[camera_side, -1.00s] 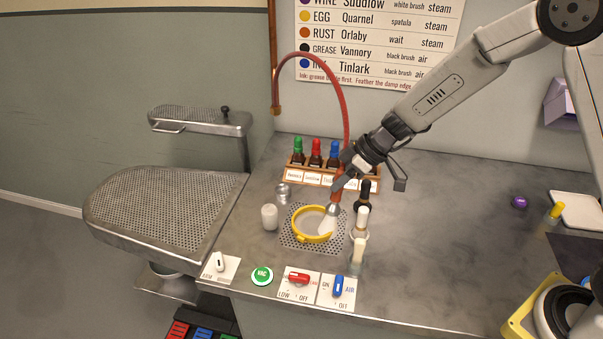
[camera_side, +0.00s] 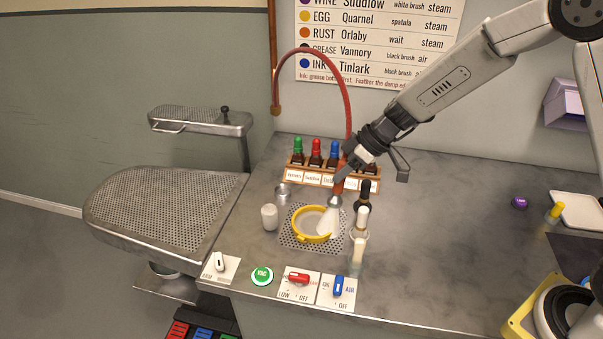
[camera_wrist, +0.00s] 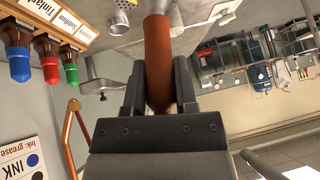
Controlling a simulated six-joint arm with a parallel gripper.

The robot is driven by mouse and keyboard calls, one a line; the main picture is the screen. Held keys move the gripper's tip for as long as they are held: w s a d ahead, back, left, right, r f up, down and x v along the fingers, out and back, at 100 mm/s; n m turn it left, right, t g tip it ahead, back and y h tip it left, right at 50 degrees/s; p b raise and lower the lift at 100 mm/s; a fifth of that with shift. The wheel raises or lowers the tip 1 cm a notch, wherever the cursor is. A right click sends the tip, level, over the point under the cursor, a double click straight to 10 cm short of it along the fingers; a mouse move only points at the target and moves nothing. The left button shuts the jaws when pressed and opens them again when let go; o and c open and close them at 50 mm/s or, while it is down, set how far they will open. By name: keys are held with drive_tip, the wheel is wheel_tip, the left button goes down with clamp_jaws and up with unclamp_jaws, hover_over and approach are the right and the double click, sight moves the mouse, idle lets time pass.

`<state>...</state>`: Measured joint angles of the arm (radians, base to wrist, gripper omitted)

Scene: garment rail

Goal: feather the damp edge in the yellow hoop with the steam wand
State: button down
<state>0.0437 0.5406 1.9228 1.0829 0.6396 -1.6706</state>
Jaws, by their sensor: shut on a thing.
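The yellow hoop (camera_side: 312,237) lies on a perforated plate in the bench with pale cloth inside it. The steam wand (camera_side: 338,186) has a rust-brown handle, a metal neck and a red hose looping up behind it. My gripper (camera_side: 343,168) is shut on the wand's handle. The handle also shows between the two jaws in the wrist view (camera_wrist: 159,62). The wand points down, and a white plume (camera_side: 328,222) spreads from its tip over the right side of the hoop. The damp edge itself is not clear under the plume.
A rack (camera_side: 310,178) of capped bottles stands behind the hoop. A white cup (camera_side: 269,217) and a small metal cup (camera_side: 282,193) are left of it. Brushes (camera_side: 362,205) stand close on the right. Switches (camera_side: 298,283) line the front edge.

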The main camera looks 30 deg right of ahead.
sight(343, 158)
drive_tip(key=shift+r, duration=2.55)
drive_tip(key=shift+w, duration=0.1)
